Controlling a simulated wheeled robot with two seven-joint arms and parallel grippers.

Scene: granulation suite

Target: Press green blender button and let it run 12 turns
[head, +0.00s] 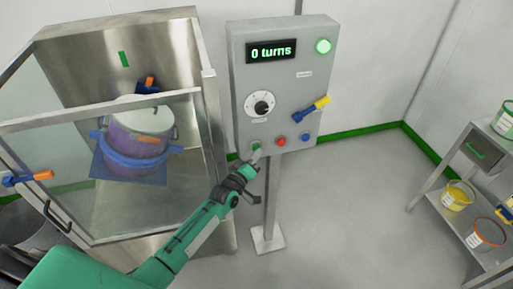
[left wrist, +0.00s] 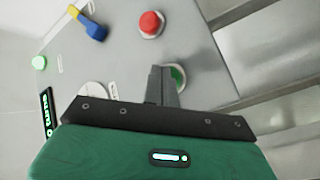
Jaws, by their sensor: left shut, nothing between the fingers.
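The grey control panel (head: 283,80) stands on a post, its display (head: 271,51) reading "0 turns". The green button (head: 256,147) is at the panel's lower left. My left gripper (head: 255,157) is shut and empty, its tips at the green button from below. In the left wrist view the shut fingers (left wrist: 164,84) partly cover the green button (left wrist: 178,76); I cannot tell whether they touch it. A red button (head: 281,142) and a blue button (head: 304,137) sit to its right. The blender drum (head: 137,128) is behind a clear guard. My right gripper is out of view.
A round green lamp (head: 323,46) glows at the panel's upper right. A dial (head: 262,104) and a yellow-and-blue switch handle (head: 311,109) are above the buttons. A shelf rack (head: 463,150) with tubs stands at the right. The floor between is clear.

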